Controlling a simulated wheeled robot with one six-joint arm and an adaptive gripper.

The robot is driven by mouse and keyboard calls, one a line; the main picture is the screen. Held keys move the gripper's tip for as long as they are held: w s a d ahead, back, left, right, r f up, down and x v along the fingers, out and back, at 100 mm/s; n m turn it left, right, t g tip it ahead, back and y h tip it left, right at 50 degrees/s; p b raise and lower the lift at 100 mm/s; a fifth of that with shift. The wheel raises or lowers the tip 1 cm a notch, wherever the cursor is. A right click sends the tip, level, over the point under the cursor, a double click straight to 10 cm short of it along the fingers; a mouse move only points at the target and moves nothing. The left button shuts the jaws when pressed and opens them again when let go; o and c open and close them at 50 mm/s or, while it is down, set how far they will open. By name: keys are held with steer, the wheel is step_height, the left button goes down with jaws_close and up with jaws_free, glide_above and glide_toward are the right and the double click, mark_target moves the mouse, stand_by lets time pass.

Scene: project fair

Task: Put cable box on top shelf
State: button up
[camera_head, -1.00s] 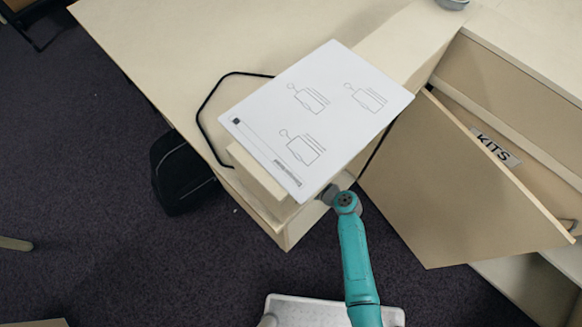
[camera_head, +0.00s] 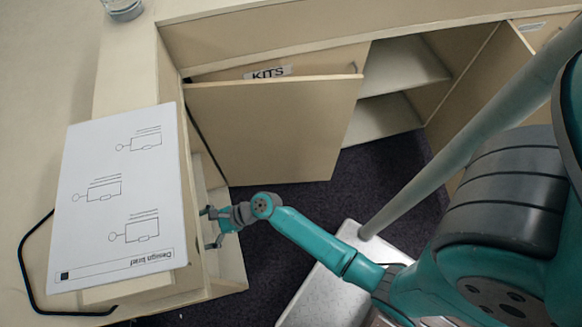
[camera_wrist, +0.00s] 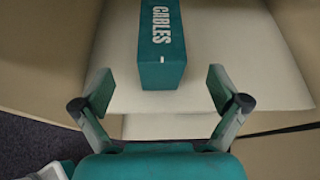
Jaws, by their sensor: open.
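The cable box (camera_wrist: 162,50) is teal with the white word CABLES and stands on a pale shelf board (camera_wrist: 245,75) in the wrist view. My gripper (camera_wrist: 160,90) is open and empty. Its fingertips are spread to either side of the box's near end, and gaps show between them and the box. In the head view my gripper (camera_head: 208,228) is at the open side of the desk-end cabinet (camera_head: 232,262). The box is hidden there. An open cupboard on the right shows an upper shelf (camera_head: 405,62) and a lower one (camera_head: 385,118).
A white Design brief board (camera_head: 120,195) lies over the desk end above my gripper. A black cable (camera_head: 25,265) loops beside it. Dark carpet (camera_head: 310,205) is clear between panel and arm.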

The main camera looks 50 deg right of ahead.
steer(key=s+d+r+n+t+h, duration=0.1)
steer(key=s+d+n+h, duration=0.35)
steer(key=s, duration=0.55)
steer(key=s+d+r+n+t+h, duration=0.1)
steer(key=s+d+n+t+h, duration=0.15)
steer(key=s+d+n, duration=0.55)
steer(key=s+d+r+n+t+h, duration=0.1)
steer(key=s+r+n, duration=0.5)
steer(key=r, duration=0.5)
steer(key=s+d+r+n+t+h, duration=0.1)
steer(key=s+r+n, duration=0.5)
steer(key=r, duration=0.6)
steer(key=shift+s+t+h, duration=0.55)
steer(key=shift+s+h, duration=0.05)
steer(key=shift+s, duration=0.35)
steer(key=shift+n, duration=0.25)
